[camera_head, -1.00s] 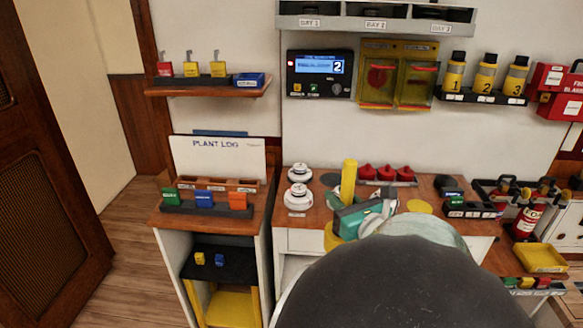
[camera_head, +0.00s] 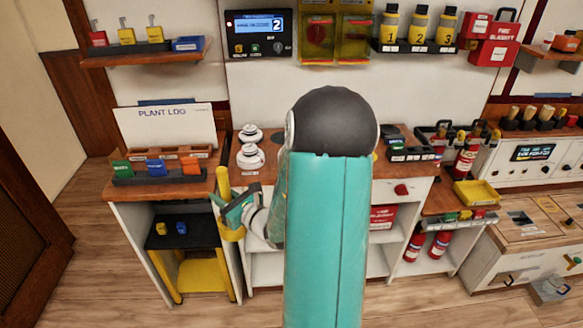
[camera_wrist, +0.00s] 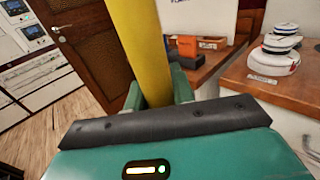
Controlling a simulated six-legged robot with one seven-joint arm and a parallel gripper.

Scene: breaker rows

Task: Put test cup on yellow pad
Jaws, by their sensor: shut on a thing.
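The test cup (camera_head: 222,184) appears as a tall yellow tube with a wider yellow part below the jaws. My gripper (camera_head: 237,211) is shut on it and holds it upright, slightly tilted, in front of the gap between the left cabinet and the white counter. In the wrist view the yellow tube (camera_wrist: 140,45) rises between the green fingers (camera_wrist: 158,92); its lower end is hidden.
A plant log board (camera_head: 163,125) and coloured blocks (camera_head: 156,168) sit on the left cabinet. A yellow tray (camera_head: 475,193) is at right. Open floor (camera_head: 440,300) lies in front.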

